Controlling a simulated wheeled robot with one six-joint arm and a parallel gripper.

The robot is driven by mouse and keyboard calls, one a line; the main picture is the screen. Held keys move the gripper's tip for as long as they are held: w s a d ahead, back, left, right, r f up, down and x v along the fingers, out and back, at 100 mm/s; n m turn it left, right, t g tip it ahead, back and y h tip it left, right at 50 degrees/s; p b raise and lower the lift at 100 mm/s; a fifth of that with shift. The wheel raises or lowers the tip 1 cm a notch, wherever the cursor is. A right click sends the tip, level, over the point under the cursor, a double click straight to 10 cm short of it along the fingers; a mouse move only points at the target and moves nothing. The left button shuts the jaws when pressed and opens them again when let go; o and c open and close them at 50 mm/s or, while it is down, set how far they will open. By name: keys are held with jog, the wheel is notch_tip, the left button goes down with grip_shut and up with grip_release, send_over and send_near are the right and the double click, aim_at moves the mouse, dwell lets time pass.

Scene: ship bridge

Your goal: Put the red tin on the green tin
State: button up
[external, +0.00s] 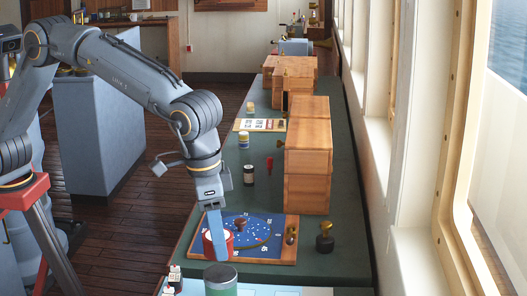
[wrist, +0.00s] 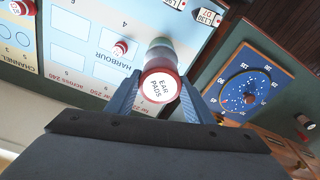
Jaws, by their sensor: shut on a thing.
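The red tin (external: 208,246) has a white lid and is held upright between the blue fingers of my gripper (external: 217,238). In the wrist view its lid, reading "EAR PADS" (wrist: 160,87), faces the camera between both fingers (wrist: 158,95). The green tin (external: 221,288) stands at the bottom edge of the external view, just in front of and lower than the red tin. In the wrist view the green tin (wrist: 160,52) shows directly beyond the red tin, partly hidden by it. I cannot tell whether the two tins touch.
A blue dial board (external: 258,232) lies behind the tins. A wooden box (external: 308,165), a dark weight (external: 325,240) and small jars (external: 248,175) stand on the green bench. A light blue chart (wrist: 85,45) with small red-and-white pieces (wrist: 122,47) lies near the green tin.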

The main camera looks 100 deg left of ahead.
aim_at(215, 228)
jog(key=shift+f+p, duration=0.65)
jog(key=shift+f, duration=1.8)
jog(key=shift+f, duration=0.15)
jog(key=o, duration=1.1)
jog(key=shift+c, duration=0.2)
jog(key=r+b, duration=0.1)
jog(key=r, duration=0.3)
jog(key=s+r+b, duration=0.1)
jog(key=r, duration=0.3)
jog(key=r+b, duration=0.1)
jog(key=r, duration=0.3)
jog(key=shift+s+d+r, duration=0.15)
jog(key=shift+d, duration=0.05)
jog(key=s+a+f, duration=0.5)
jog(key=a+f, duration=0.1)
jog(key=a, duration=0.4)
jog(key=s+a+f+m, duration=0.1)
jog(key=s+a+f, duration=0.4)
jog(key=s, duration=0.3)
jog(key=s+a+f+m, duration=0.1)
jog(key=s+a+f, duration=0.4)
jog(key=s, duration=0.4)
jog(key=s+a+f+m, duration=0.1)
jog(key=s+a+f, duration=0.4)
jog(key=s, duration=0.4)
jog(key=shift+s+a+g, duration=0.15)
jog(key=shift+a+g, duration=0.15)
jog(key=shift+a, duration=0.55)
